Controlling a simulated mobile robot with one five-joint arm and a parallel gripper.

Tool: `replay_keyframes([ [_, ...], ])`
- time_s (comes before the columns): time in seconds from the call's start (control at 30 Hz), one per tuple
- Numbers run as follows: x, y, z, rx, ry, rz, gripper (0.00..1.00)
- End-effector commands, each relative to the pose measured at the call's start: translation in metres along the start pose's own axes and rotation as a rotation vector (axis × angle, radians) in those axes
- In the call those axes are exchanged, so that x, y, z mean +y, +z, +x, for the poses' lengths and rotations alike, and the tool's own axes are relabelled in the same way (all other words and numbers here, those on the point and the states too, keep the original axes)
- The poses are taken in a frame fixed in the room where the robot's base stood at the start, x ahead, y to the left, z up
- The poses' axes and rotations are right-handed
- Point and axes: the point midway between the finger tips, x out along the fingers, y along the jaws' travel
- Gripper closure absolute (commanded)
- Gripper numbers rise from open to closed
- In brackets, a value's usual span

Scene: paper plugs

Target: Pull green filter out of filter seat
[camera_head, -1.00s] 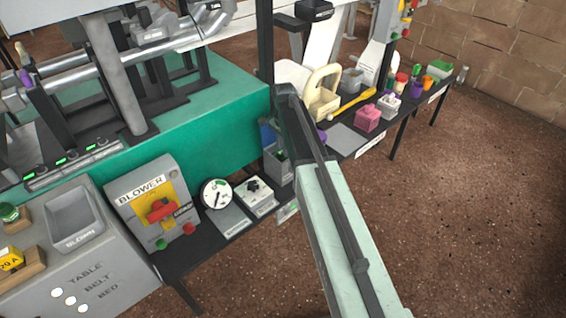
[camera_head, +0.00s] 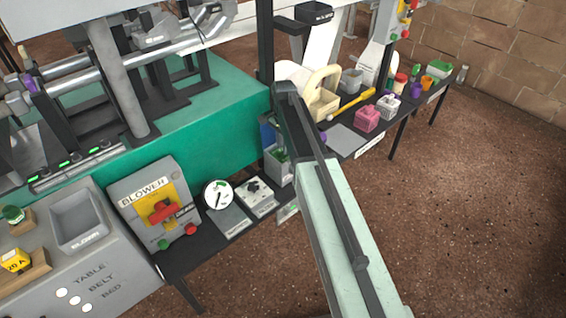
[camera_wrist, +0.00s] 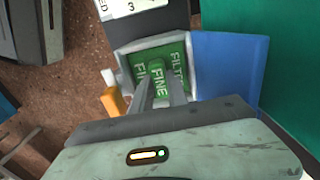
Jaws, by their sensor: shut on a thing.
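The green filter (camera_wrist: 174,56), marked FINE and FILTER, shows in the wrist view inside the pale rim of a grey box, the filter seat (camera_wrist: 122,66). My gripper (camera_wrist: 160,84) is shut on its raised green tab, and the fingers hide part of the face. How deep the filter sits cannot be told. In the head view the grey seat (camera_head: 273,170) stands at the far end of the black shelf, with a little green showing; my arm hides the gripper there.
A blue panel (camera_wrist: 230,65) stands right beside the seat, with a green wall beyond it. An orange-and-white item (camera_wrist: 113,101) is close on the left. The blower switch box (camera_head: 155,205) and a gauge (camera_head: 217,195) are left of my arm. Open floor lies right.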

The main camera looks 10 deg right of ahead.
Motion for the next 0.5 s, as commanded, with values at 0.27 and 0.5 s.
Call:
replay_keyframes([
  [0.27,-0.003,0.001,-0.012,0.000,-0.007,-0.002,1.00],
  [0.5,-0.002,0.000,-0.020,0.000,-0.004,-0.001,1.00],
])
